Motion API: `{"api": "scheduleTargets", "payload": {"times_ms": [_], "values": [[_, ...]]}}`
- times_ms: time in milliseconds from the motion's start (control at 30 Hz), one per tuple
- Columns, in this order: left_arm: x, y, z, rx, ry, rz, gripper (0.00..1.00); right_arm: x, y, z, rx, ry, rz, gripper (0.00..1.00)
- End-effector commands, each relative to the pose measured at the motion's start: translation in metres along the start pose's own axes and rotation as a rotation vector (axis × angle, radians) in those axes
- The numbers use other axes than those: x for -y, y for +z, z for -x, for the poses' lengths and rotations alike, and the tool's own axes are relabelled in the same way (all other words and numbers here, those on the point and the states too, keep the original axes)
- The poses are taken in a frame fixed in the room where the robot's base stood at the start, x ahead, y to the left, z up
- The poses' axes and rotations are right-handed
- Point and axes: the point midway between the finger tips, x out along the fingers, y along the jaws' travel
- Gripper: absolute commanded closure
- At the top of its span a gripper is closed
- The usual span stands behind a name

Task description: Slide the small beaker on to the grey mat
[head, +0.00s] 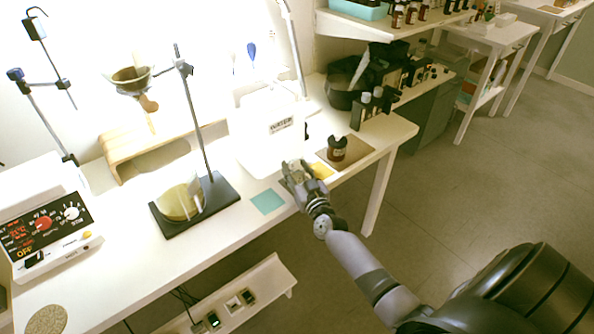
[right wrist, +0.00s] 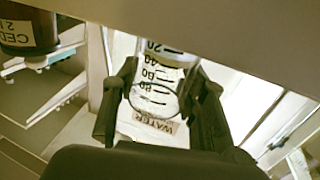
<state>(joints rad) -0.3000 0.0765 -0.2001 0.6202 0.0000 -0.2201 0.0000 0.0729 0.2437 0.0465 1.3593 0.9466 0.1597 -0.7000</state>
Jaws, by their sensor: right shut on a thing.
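The small beaker (right wrist: 158,82) is clear glass with dark graduation marks. It sits between the fingers of my right gripper (right wrist: 160,100), which is shut on it. In the head view my right gripper (head: 294,172) is low over the front of the white table, and the beaker is hard to make out there. No other grey mat is clear. My left gripper is not in view.
A teal mat (head: 267,202) lies left of the gripper and a yellow patch (head: 321,170) just right of it. A white container labelled WATER (head: 268,145) stands behind. A dark stand base (head: 218,192) and a hotplate (head: 50,228) are further left.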

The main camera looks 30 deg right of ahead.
Motion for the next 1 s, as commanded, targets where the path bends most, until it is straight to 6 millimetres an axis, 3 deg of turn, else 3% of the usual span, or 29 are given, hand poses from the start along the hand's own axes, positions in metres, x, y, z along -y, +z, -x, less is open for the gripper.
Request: {"api": "scheduleTargets", "payload": {"times_ms": [333,367,400,700,1000], "values": [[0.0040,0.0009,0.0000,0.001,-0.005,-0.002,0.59,-0.0001,0.0010,-0.0001,0.002,0.000,0.000,0.90],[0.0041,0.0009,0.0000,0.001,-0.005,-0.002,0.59,-0.0001,0.0009,-0.0001,0.002,0.000,0.000,0.60],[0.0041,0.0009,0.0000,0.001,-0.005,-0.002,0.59,-0.0001,0.0009,-0.0001,0.002,0.000,0.000,0.57],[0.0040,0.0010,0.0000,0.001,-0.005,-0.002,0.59,0.0000,0.0006,-0.0001,0.001,0.000,-0.001,0.37],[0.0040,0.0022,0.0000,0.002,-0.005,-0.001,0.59,0.0001,0.0005,0.0006,0.001,0.000,-0.001,0.37]]}}
